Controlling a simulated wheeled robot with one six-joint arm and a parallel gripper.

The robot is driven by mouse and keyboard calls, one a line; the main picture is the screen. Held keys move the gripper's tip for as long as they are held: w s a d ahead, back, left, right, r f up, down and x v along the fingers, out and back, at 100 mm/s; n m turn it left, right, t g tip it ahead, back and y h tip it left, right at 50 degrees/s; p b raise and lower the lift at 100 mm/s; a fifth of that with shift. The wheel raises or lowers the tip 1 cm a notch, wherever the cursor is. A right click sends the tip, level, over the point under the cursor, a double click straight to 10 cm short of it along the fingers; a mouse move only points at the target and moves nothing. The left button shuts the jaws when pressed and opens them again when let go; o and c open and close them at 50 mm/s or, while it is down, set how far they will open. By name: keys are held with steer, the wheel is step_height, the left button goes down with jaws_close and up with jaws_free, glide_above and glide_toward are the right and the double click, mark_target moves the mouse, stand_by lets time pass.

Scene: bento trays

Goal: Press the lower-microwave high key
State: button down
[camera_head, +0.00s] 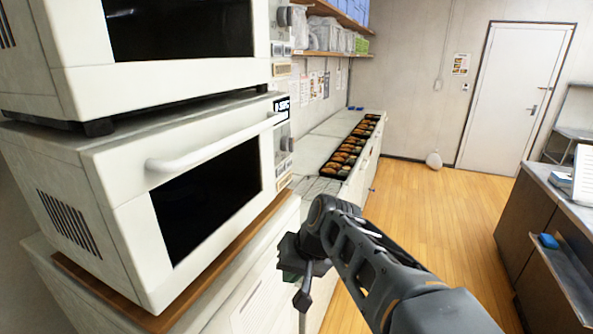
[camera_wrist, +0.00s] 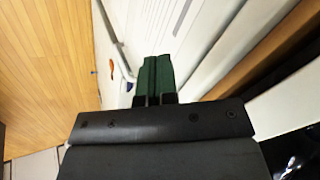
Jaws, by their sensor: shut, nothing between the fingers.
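The lower microwave (camera_head: 120,190) is a white box with a dark door window and a long white handle (camera_head: 215,145). It stands on a brown board at the left in the head view. Its control panel (camera_head: 282,140) is a narrow strip at the right end of its front, seen at a steep angle. The high key cannot be made out there. My gripper (camera_head: 291,270) is below and in front of the panel, apart from it, pointing down. In the wrist view my gripper's green fingers (camera_wrist: 157,77) are together with nothing between them.
The upper microwave (camera_head: 170,45) is stacked on the lower one. A white counter (camera_head: 330,140) with black trays of food (camera_head: 350,150) runs behind my arm. A brown-edged board (camera_wrist: 265,50) crosses the wrist view at right.

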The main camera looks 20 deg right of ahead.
steer(key=w+d+r+m+t+y+b, duration=0.25)
steer(key=w+d+y, duration=0.2)
steer(key=w, duration=0.35)
steer(key=m+t+y+b, duration=0.1)
steer(key=m+t+y, duration=0.25)
steer(key=t, duration=0.35)
glide_toward(289, 164)
steer(key=v, duration=0.7)
steer(key=shift+w+f, duration=0.15)
steer(key=shift+w, duration=0.15)
steer(key=shift+y, duration=0.3)
steer(key=p+x, duration=0.4)
steer(key=x, duration=0.9)
steer(key=shift+w+a+f, duration=0.1)
steer(key=shift+w+a, duration=0.25)
steer(key=shift+w, duration=0.05)
